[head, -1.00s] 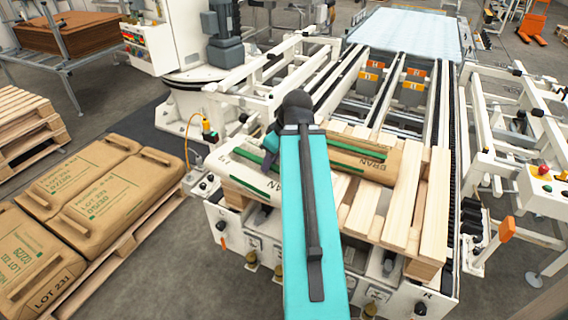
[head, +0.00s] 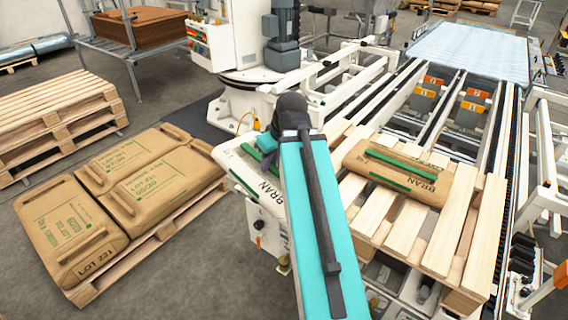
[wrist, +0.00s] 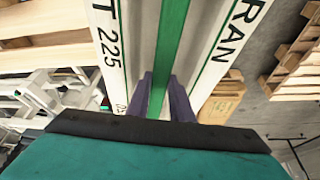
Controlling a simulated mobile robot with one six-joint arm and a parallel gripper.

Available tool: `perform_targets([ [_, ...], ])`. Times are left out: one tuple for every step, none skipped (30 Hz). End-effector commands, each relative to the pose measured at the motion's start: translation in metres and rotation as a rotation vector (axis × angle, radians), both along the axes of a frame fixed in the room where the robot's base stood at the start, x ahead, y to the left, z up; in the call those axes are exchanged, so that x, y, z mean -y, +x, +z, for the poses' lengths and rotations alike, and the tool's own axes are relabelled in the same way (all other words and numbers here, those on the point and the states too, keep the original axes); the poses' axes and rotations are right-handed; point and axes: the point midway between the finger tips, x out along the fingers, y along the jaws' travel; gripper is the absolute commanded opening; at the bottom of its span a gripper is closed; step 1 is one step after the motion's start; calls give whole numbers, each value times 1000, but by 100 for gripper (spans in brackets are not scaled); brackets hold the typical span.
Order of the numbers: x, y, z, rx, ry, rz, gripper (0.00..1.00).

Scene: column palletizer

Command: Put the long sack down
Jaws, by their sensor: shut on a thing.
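A long white sack (head: 238,166) with a green band and BRAN lettering hangs from my gripper (head: 264,160), left of the slatted pallet (head: 455,235). It also fills the top of the wrist view (wrist: 225,38), where the dark fingers of my gripper (wrist: 164,98) are shut on its green band. My arm hides part of the sack in the head view. A brown sack (head: 405,172) with a green strip and BRAN lettering lies on the slatted pallet, apart from the held sack.
Brown sacks (head: 150,177) lie on a low pallet (head: 190,212) at left. Stacked empty pallets (head: 50,125) stand behind it. The white conveyor frame (head: 390,88) runs to the back right. Grey floor (head: 185,285) is free at front left.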

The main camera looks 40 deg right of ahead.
Motion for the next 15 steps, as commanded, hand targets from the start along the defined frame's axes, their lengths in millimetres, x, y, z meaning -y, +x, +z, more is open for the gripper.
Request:
perform_targets([
  [-7, 6, 4, 7, -1, 1, 0],
  [-11, 8, 5, 7, -1, -2, 0],
  [-16, 11, 6, 6, -1, -3, 0],
  [-20, 13, 6, 6, -1, -6, 0],
  [-23, 15, 7, 6, -1, -7, 0],
  [-29, 18, 8, 6, -1, -8, 0],
  [-33, 20, 9, 6, -1, -12, 0],
  [-36, 22, 10, 6, -1, -12, 0],
  [-42, 24, 11, 7, 0, -14, 0],
  [-46, 26, 12, 7, 0, -17, 0],
  [-49, 28, 12, 7, -1, -18, 0],
  [-55, 31, 13, 6, -1, -20, 0],
  [-59, 32, 14, 6, -1, -22, 0],
  [-62, 34, 15, 7, -2, -24, 0],
  [-68, 37, 16, 7, 0, -26, 0],
])
